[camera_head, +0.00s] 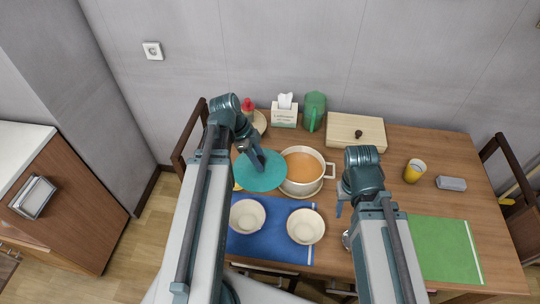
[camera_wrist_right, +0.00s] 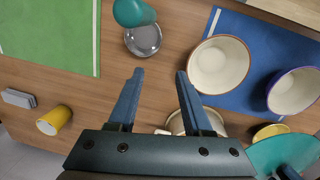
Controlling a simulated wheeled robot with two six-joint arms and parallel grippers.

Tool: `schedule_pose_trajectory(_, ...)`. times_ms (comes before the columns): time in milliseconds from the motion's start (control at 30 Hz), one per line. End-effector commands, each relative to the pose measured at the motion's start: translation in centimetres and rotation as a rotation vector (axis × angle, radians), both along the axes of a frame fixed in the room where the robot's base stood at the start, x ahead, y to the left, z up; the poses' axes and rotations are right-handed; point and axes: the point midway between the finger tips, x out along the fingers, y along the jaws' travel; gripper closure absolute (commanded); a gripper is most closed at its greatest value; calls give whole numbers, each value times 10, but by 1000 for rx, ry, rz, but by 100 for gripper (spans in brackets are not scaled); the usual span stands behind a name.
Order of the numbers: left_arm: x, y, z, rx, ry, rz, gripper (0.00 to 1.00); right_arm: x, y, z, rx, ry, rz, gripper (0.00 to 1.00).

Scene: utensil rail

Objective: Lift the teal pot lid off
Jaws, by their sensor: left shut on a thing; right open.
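The teal pot lid (camera_head: 258,182) is off to the left of the pot in the head view, its edge by the pot's left rim. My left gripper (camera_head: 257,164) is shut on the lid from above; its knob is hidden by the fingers. The lid also shows at the lower right of the right wrist view (camera_wrist_right: 270,155). The cream pot (camera_head: 330,170) is uncovered and shows orange soup. Its rim shows partly behind my right gripper in the wrist view. My right gripper (camera_wrist_right: 157,75) is open and empty, to the right of the bowls.
Two cream bowls (camera_head: 247,216) (camera_head: 306,226) stand on a blue mat (camera_head: 270,249) in front. A shiny round thing (camera_wrist_right: 143,40) lies near my right gripper. Yellow cup (camera_head: 414,171), grey block (camera_head: 451,183) and green mat (camera_head: 444,250) are at right; wooden box (camera_head: 345,130), green pitcher (camera_head: 315,108), tissue box (camera_head: 284,116) behind.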

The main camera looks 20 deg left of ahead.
Motion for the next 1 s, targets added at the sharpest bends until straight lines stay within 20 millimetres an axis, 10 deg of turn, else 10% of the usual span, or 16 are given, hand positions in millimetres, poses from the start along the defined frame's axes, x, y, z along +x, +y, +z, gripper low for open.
schedule_pose_trajectory(1000, -3, 3, 21, 0, 1, -1, 100, 0, 0, 21, 0, 0, 0, 50)
